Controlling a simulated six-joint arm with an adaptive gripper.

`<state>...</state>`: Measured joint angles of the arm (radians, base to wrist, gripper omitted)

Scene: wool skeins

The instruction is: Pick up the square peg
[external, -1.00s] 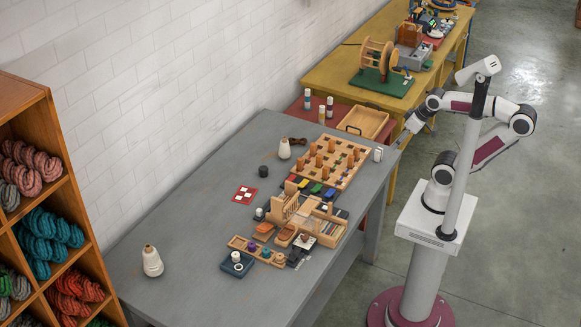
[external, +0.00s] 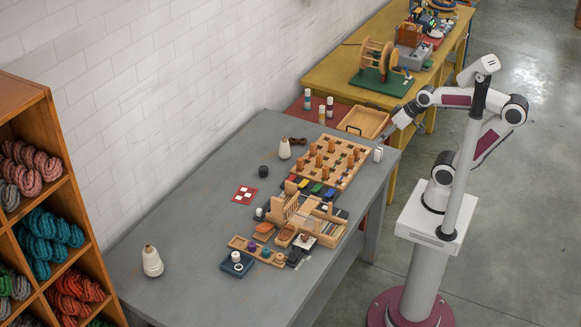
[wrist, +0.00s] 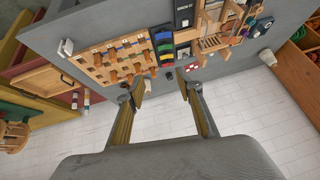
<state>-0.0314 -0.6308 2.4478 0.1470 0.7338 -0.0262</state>
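The wooden board (external: 347,180) holds several upright brown pegs and lies near the right end of the grey table. It also shows at the upper left of the wrist view (wrist: 84,65). The pegs are too small to tell which one is square. My gripper (external: 402,118) is above the table's far right corner, to the right of the board and apart from it. In the wrist view my gripper (wrist: 157,90) has its two fingers spread with nothing between them.
A wooden frame (external: 285,207), a blue tray (external: 226,267) and small parts crowd the table (external: 190,215) left of the board. A white cone (external: 284,149) and dark cup (external: 263,171) stand behind. A wooden tray (external: 366,118) lies beyond. The table's left is mostly clear.

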